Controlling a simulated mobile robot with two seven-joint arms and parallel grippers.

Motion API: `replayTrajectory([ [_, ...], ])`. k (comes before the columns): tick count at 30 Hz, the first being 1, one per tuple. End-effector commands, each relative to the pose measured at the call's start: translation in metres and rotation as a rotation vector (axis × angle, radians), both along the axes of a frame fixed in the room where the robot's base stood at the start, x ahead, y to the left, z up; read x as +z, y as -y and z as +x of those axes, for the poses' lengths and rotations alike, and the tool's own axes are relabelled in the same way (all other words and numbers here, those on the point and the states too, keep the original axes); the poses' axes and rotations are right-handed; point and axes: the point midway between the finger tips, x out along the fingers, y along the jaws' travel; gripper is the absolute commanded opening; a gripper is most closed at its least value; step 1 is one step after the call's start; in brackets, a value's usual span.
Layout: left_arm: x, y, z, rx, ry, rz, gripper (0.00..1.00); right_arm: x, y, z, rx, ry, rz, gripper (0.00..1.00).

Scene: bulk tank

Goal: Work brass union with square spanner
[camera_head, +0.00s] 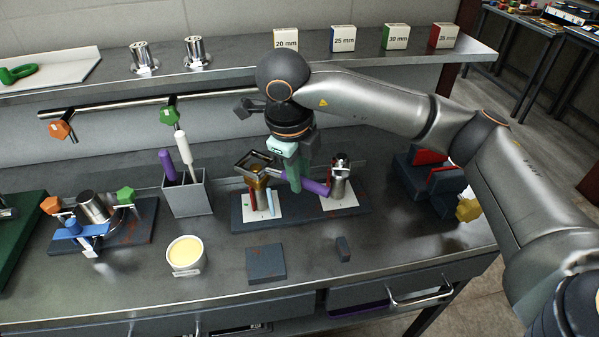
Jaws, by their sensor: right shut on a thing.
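The square spanner has a dark square head (255,164) and what looks like a purple handle (316,187) slanting down to the right. The brass union (258,180) is a small golden part under the square head; I cannot tell whether the head sits fully around it. My right gripper (294,182) comes down from above with green fingers and is shut on the spanner's handle, just right of the brass union. The fingers hide part of the handle. My left gripper is not in view.
A dark base plate (300,217) with white cards carries the union and a steel fitting (340,183). Nearby stand a grey tool holder (188,196), a cup of yellow stuff (186,254), a dark block (265,264) and a valve assembly (94,208). The front centre bench is mostly clear.

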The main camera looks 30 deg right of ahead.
Motion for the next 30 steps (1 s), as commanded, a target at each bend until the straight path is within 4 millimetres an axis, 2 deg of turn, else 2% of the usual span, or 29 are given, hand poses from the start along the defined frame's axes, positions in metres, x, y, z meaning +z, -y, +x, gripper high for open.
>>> replayTrajectory([
  [18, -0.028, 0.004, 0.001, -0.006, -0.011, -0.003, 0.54, -0.033, 0.000, 0.000, 0.000, 0.001, 0.001, 0.00],
  [30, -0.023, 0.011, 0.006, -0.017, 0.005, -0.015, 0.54, -0.036, 0.000, 0.000, 0.000, 0.001, 0.001, 0.00],
])
